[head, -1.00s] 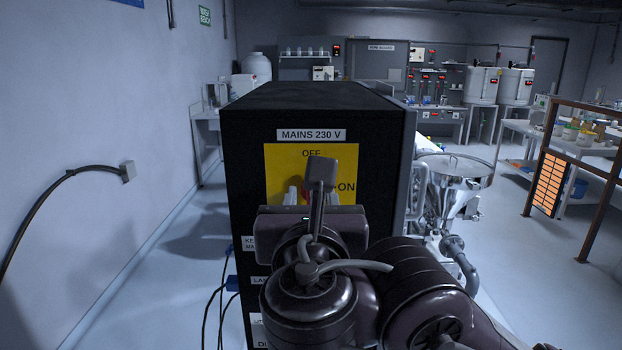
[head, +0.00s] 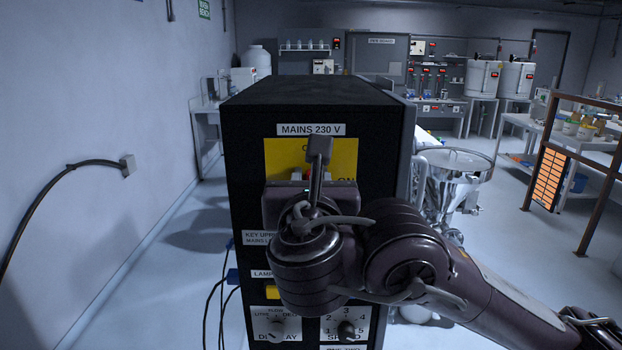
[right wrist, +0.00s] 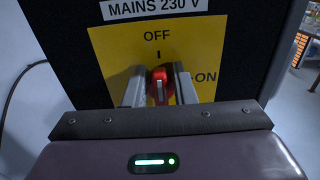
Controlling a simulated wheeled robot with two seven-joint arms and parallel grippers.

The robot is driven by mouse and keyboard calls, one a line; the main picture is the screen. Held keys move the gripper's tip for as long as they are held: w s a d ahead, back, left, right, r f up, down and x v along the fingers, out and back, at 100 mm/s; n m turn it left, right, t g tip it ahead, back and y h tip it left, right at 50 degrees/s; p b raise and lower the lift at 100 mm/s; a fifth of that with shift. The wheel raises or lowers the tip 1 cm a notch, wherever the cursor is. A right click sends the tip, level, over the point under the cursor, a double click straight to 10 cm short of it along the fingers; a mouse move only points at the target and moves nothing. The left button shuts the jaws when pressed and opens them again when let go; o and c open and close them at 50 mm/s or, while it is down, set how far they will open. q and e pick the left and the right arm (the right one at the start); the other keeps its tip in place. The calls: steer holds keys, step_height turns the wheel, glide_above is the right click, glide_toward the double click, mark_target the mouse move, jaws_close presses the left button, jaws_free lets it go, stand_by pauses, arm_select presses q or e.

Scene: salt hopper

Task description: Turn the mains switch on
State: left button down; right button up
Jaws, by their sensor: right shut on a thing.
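The mains switch is a red rotary knob (right wrist: 160,84) on a yellow plate (right wrist: 112,45) marked OFF at the top and ON at the right. The plate is on the front of a black cabinet (head: 375,150), under a MAINS 230 V label. My right gripper (right wrist: 160,88) is shut on the knob, one finger on each side. In the head view my right gripper (head: 309,180) and wrist hide most of the knob and part of the plate. My left gripper is not in view.
Lower on the cabinet are a display dial (head: 279,327) and a speed dial (head: 346,329). Dark cables hang at its left side. A shiny metal hopper (head: 452,180) stands close on the right. The floor on the left is clear.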

steer(key=shift+f+m+b, duration=0.15)
steer(key=shift+m+b, duration=0.15)
jaws_close()
steer(key=shift+d+f+m+b, duration=0.15)
steer(key=shift+f+m+b, duration=0.3)
steer(key=shift+m+b, duration=0.8)
steer(key=m+b, duration=0.1)
steer(key=m, duration=0.1)
steer(key=m+b, duration=0.2)
steer(key=d+m+b, duration=0.1)
steer(key=m+b, duration=0.1)
steer(key=shift+f, duration=0.3)
steer(key=m+b, duration=0.4)
steer(key=m, duration=0.1)
steer(key=m+b, duration=0.3)
steer(key=shift+d+f+m, duration=0.25)
steer(key=shift+d+f, duration=0.1)
steer(key=shift+r, duration=0.1)
